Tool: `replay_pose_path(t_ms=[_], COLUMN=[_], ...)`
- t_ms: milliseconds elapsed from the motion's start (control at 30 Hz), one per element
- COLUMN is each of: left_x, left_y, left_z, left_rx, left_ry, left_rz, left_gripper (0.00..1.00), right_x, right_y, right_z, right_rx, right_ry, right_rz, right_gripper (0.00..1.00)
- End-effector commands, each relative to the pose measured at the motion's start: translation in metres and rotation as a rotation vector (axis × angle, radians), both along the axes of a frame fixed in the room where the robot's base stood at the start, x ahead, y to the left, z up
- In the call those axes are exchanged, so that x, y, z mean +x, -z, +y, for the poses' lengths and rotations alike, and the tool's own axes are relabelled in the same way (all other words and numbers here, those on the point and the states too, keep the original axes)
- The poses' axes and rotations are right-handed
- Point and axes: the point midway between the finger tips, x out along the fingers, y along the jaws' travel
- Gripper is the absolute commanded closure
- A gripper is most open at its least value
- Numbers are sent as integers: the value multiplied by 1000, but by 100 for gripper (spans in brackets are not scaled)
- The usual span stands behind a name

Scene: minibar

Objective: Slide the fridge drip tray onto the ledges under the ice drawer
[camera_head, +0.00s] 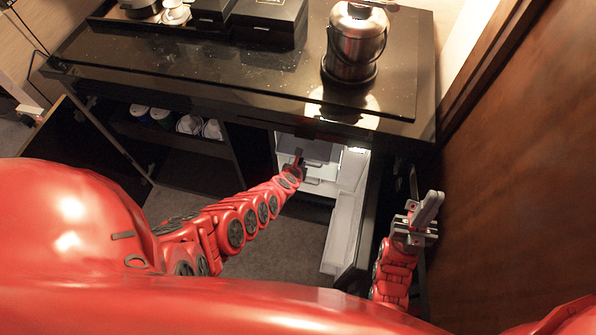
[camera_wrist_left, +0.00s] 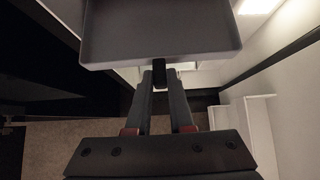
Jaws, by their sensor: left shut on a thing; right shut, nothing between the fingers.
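The drip tray (camera_wrist_left: 160,30) is a flat grey tray with a raised rim, filling the top of the left wrist view. In the head view it shows as a grey surface (camera_head: 318,150) at the fridge opening. My left gripper (camera_wrist_left: 160,78) is shut on a small dark tab at the tray's near edge; it also shows in the head view (camera_head: 298,158). The fridge (camera_head: 325,188) is open with a white interior. The ice drawer and the ledges cannot be made out clearly. My right gripper (camera_head: 430,206) is shut and empty, right of the fridge door.
The open fridge door (camera_head: 345,225) with white shelves stands right of my left arm. The dark counter (camera_head: 220,75) overhangs the fridge and carries a steel ice bucket (camera_head: 356,42) and black boxes (camera_head: 268,18). Shelves with cups (camera_head: 160,115) are at left. A wooden wall (camera_head: 530,150) is at right.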

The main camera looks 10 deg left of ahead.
Motion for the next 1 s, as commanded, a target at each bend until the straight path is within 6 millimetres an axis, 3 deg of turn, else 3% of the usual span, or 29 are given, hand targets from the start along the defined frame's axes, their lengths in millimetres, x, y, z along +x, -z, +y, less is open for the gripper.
replay_pose_path(t_ms=[1000], left_x=[72], left_y=[4], left_z=[0], left_rx=[2], left_ry=[2], left_rz=[-2], left_gripper=[100], right_x=[0], right_y=[80], right_z=[0], right_rx=[0], right_ry=[0], right_rz=[0], right_gripper=[100])
